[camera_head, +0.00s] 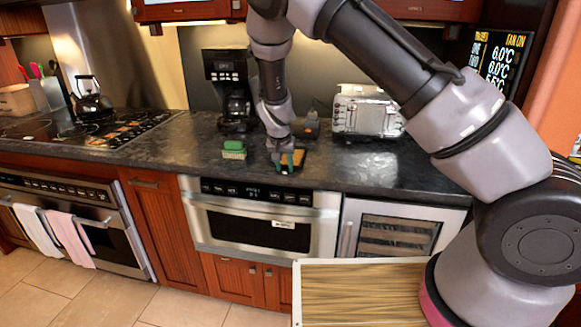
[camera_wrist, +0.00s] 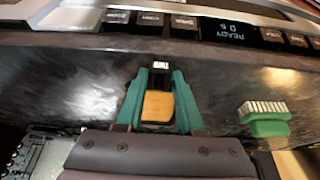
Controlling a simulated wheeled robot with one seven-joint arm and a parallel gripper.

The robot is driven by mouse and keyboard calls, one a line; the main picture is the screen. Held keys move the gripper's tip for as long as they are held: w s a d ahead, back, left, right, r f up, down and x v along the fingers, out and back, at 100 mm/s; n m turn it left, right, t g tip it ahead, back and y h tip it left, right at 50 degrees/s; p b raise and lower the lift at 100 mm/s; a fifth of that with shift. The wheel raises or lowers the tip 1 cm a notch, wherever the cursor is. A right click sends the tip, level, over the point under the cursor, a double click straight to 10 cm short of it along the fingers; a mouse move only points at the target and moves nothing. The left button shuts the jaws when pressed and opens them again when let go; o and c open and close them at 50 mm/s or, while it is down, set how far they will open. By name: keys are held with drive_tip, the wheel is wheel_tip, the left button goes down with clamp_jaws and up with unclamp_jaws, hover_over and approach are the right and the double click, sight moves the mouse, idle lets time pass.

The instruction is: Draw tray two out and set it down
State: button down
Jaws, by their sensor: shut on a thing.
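My gripper (camera_head: 288,160) is low over the dark counter, above the microwave drawer front. In the wrist view its two teal fingers (camera_wrist: 157,103) are on either side of a small dark tray with a tan middle (camera_wrist: 158,105). They are shut on this tray. A tiny white label (camera_wrist: 160,65) sits just beyond the fingertips; it seems to read TWO, upside down. In the head view the tray's orange-tan part (camera_head: 298,158) shows beside the fingers. I cannot tell whether the tray touches the counter.
A green scrub brush (camera_head: 233,149) lies left of my gripper. A coffee maker (camera_head: 230,90) and a toaster (camera_head: 366,112) stand behind. The microwave drawer (camera_head: 262,222) below is shut. A wood-grain surface with a pale rim (camera_head: 350,290) is in front. Counter (camera_head: 190,150) further left is clear.

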drive_tip(key=shift+a, duration=0.5)
drive_tip(key=shift+c, duration=2.2)
unclamp_jaws()
